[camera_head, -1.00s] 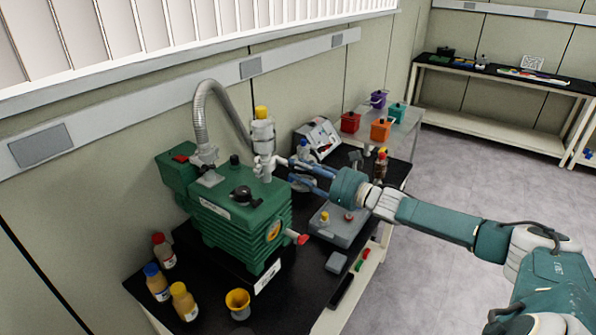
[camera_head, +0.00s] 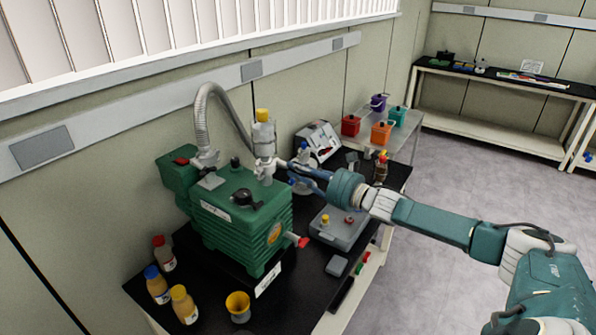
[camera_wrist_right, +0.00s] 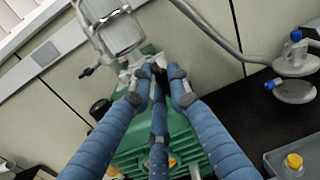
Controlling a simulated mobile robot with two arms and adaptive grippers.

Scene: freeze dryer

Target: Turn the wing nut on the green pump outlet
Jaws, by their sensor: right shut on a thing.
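The green pump (camera_head: 222,222) stands on the black bench, and its side also shows in the wrist view (camera_wrist_right: 135,150). A pale outlet fitting (camera_head: 264,172) rises from its top and carries a clear filter vessel (camera_head: 263,138) with a yellow cap. My right gripper (camera_head: 283,163) reaches the fitting from the right. In the wrist view its blue fingers (camera_wrist_right: 156,78) are closed in around the wing nut (camera_wrist_right: 147,68) at the fitting, below the vessel (camera_wrist_right: 118,32). The fingertips hide most of the nut, so its angle is unclear. My left gripper is out of view.
A ribbed grey hose (camera_head: 202,115) arches behind the pump. Bottles (camera_head: 184,303) and a yellow funnel (camera_head: 238,304) stand at the front left. A grey box (camera_head: 336,230) lies under my right arm. Coloured containers (camera_head: 381,132) stand on a table behind.

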